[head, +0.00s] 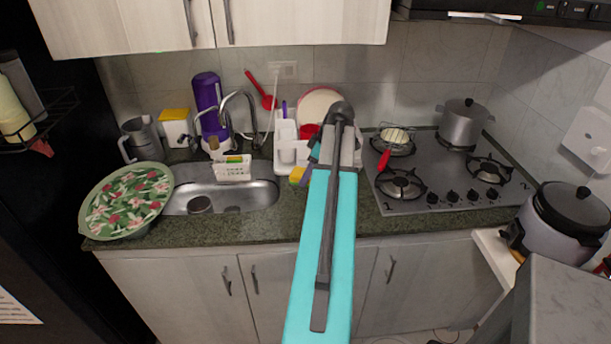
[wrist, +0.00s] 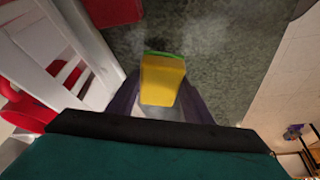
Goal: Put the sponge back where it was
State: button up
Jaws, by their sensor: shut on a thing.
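The sponge (wrist: 162,82) is yellow with a green layer along its far edge. In the wrist view it sits between the two dark purple fingers of my gripper (wrist: 160,98), which is shut on it. In the head view a small yellow part of the sponge (head: 297,174) shows just left of my arm, above the counter beside the white dish rack (head: 290,150). My arm hides most of the gripper there. A white caddy (head: 233,170) hangs at the sink's middle, with something green and yellow at its top.
The sink (head: 262,194) lies left of my arm, with a tap (head: 240,97) behind it. A floral bowl (head: 108,228) stands at the counter's left. The stove (head: 455,190) with a pot (head: 464,125) is on the right. Bare counter (wrist: 220,40) lies around the sponge.

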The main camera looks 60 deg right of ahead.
jog(key=shift+w+d+f+p, duration=0.15)
jog(key=shift+w+d+p, duration=0.25)
jog(key=shift+w+d, duration=0.7)
jog(key=shift+s+d, duration=0.1)
jog(key=shift+s, duration=0.05)
jog(key=shift+f+p, duration=0.8)
jog(key=shift+f, duration=0.95)
jog(key=shift+f, duration=0.1)
jog(key=o, duration=0.8)
jog(key=shift+o, duration=0.2)
